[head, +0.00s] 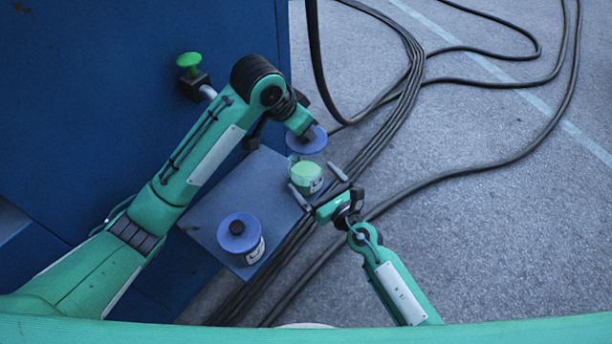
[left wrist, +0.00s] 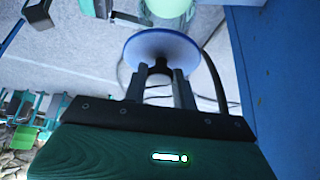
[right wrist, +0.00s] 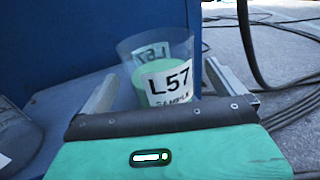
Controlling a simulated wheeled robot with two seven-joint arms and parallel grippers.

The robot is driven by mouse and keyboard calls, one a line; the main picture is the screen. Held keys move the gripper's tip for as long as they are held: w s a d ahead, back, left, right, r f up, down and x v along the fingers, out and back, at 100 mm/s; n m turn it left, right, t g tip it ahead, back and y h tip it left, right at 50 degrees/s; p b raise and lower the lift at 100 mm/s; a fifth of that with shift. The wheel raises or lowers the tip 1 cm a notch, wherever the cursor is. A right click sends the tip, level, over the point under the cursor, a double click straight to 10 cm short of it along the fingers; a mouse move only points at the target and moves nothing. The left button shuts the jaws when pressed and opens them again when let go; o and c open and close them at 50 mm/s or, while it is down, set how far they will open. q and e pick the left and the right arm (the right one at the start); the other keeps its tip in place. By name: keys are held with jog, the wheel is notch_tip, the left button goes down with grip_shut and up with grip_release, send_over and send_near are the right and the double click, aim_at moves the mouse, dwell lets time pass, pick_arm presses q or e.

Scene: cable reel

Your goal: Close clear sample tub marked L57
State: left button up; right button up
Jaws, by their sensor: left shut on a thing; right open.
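The clear tub marked L57 (right wrist: 168,82) stands on the small blue shelf (head: 232,186), with pale green contents and an open top. It also shows in the head view (head: 306,178). My left gripper (left wrist: 160,85) is shut on the dark knob of a round blue lid (left wrist: 161,50). In the head view the lid (head: 306,140) is held above the tub, apart from it. My right gripper (head: 322,194) is open, with its fingers on either side of the tub; I cannot tell whether they touch it.
A second clear tub with a blue lid on (head: 239,235) stands at the shelf's near corner. A green knob (head: 189,61) sticks out of the blue cabinet (head: 90,90). Black cables (head: 400,95) run over the grey ground past the shelf.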

aim_at(297, 161)
jog(key=shift+x, duration=2.1)
jog(key=c, duration=1.4)
pick_arm(q)
jog(key=shift+f, duration=2.5)
